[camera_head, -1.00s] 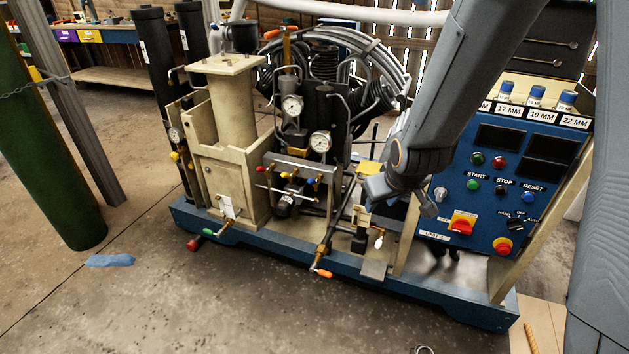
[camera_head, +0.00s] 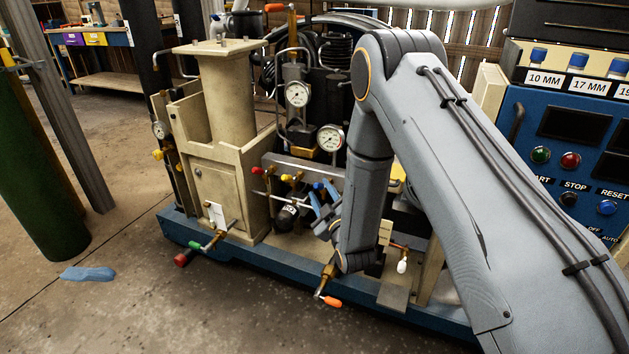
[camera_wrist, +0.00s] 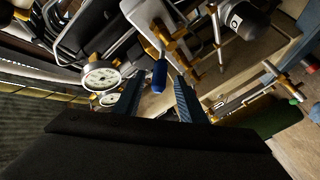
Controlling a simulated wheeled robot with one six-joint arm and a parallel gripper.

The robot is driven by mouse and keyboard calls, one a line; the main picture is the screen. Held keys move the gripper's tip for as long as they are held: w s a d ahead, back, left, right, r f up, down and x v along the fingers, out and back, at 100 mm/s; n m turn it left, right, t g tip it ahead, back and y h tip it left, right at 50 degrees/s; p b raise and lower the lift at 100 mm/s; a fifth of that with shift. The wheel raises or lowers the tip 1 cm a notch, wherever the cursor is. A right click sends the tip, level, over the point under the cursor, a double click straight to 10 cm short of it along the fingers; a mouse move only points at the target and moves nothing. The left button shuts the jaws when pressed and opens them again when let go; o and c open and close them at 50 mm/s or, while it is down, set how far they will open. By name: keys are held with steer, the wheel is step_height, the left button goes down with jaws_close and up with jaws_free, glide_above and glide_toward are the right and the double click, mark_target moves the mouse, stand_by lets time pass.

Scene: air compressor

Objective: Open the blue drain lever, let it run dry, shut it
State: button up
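The blue drain lever (camera_head: 318,186) is the right one in a row of red, yellow and blue valve handles on the grey manifold, below the gauges. In the wrist view its blue handle (camera_wrist: 159,76) lies between my two finger ends, with a gap on each side. My gripper (camera_head: 322,198) is open, its blue fingers spread just in front of the manifold. The wrist view also shows my open gripper (camera_wrist: 158,84). I cannot tell how deep the handle sits between the fingers. My arm hides part of the machine right of the lever.
The red (camera_head: 257,170) and yellow (camera_head: 287,178) handles sit close left of the blue one. Two gauges (camera_head: 297,93) are above. An orange-tipped lever (camera_head: 331,301) and a white-tipped one (camera_head: 402,267) are lower. The blue control panel (camera_head: 560,150) is at right.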

steer(key=x, duration=0.7)
steer(key=shift+w+b, duration=0.25)
steer(key=shift+b, duration=0.15)
steer(key=shift+c, duration=0.3)
jaws_close()
